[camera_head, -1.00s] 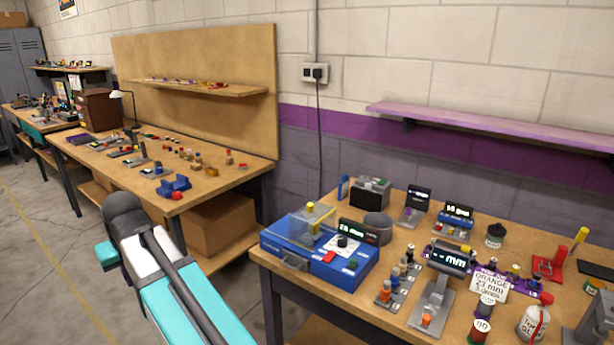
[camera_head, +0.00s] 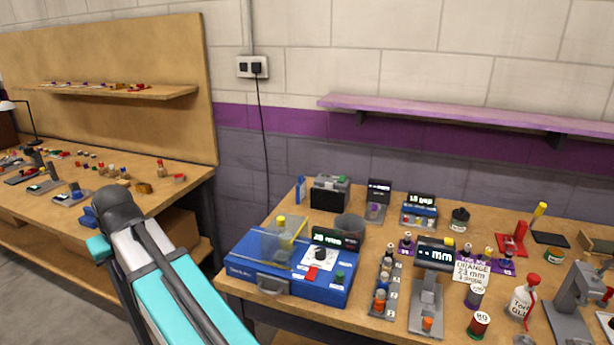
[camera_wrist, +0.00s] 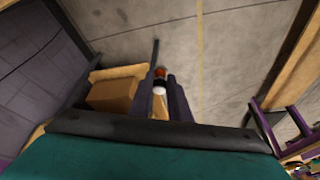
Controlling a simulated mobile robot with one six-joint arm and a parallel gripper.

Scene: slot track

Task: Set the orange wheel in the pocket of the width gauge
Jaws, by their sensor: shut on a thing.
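My gripper (camera_wrist: 160,85) shows in the wrist view, its two dark fingers shut on a small orange and white piece. Its orange part (camera_wrist: 160,72) fits the orange wheel, held above the floor and away from the bench. The width gauge appears to be the grey stand (camera_head: 427,295) with a dark display reading "mm", on the right bench in the head view. An orange knob-like part (camera_head: 427,323) sits at the front of its base. Its pocket is too small to make out. In the head view the gripper itself is not visible, only my arm at the left.
A blue case (camera_head: 300,280) stands left of the gauge. Bottles and tools crowd the right side. A purple shelf (camera_head: 480,119) hangs above.

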